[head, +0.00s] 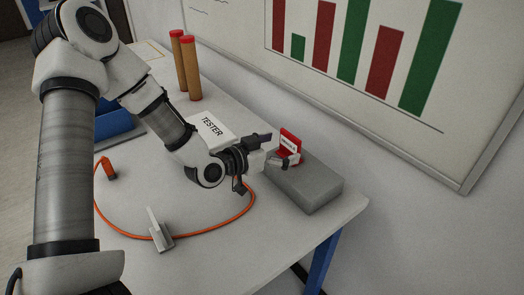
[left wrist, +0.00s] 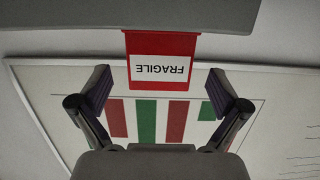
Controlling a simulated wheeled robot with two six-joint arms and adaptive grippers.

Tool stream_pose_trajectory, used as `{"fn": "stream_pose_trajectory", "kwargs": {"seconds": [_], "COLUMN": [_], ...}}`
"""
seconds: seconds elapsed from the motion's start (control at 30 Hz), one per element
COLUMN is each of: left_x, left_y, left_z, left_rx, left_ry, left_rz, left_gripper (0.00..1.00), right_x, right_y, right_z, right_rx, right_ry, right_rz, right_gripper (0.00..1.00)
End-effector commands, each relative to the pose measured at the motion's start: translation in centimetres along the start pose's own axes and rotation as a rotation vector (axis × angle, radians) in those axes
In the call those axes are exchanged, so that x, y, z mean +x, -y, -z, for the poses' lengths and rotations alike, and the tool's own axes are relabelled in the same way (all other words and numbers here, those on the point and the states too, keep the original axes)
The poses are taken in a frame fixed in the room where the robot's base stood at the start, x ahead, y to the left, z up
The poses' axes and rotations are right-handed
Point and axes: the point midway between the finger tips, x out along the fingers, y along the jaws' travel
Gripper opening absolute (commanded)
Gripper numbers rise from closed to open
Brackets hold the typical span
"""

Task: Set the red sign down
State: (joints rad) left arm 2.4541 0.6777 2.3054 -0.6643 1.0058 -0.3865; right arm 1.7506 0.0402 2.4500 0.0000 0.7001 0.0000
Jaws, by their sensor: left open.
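The red sign (head: 290,141) with a white FRAGILE label stands on the grey block (head: 312,187) on the table. In the left wrist view the sign (left wrist: 162,45) appears upside down, touching the grey surface along one edge. My left gripper (head: 290,159) is open at the sign. In the left wrist view its two fingers (left wrist: 160,92) are spread apart, one on each side of the sign, with a gap on both sides. The gripper hides part of the sign's lower area in the head view. My right gripper is not in view.
A white TESTER box (head: 211,131) and two brown tubes with red caps (head: 188,68) stand farther back. An orange cable (head: 217,229) runs across the table by a small grey bracket (head: 160,231). A whiteboard with bars (head: 380,65) is on the wall behind.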

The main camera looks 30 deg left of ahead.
Motion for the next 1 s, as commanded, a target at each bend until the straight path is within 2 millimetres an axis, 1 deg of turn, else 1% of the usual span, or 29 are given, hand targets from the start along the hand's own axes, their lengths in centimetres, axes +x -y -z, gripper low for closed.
{"fn": "stream_pose_trajectory", "kwargs": {"seconds": [0.1, 0.27, 0.4, 0.53, 0.6, 0.7, 0.8, 1.0], "left_x": [-2.2, -4.9, -6.8, -8.3, -9.2, -10.1, -10.7, -11.0], "left_y": [-0.1, 0.0, 0.1, -0.1, 0.1, 0.1, 0.0, -0.1], "left_z": [0.2, 0.4, 0.6, 0.7, 1.1, 0.8, 0.5, 0.0], "left_rx": [-0.012, -0.012, -0.012, -0.013, -0.013, -0.01, -0.006, 0.0], "left_ry": [-0.006, -0.007, -0.002, -0.008, -0.002, -0.001, -0.002, -0.001], "left_rz": [-0.001, 0.0, 0.004, -0.002, -0.001, -0.001, -0.001, -0.003], "left_gripper": [0.99, 0.99, 0.99, 0.99, 0.99, 0.99, 0.99, 0.99], "right_x": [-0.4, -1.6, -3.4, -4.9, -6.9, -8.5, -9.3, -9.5], "right_y": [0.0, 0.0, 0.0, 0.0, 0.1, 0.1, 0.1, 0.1], "right_z": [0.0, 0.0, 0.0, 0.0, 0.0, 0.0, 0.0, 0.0], "right_rx": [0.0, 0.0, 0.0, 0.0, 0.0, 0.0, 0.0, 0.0], "right_ry": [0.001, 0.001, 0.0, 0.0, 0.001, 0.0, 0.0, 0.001], "right_rz": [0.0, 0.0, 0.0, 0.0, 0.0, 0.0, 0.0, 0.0], "right_gripper": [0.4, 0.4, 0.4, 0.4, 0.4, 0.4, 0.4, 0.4]}}
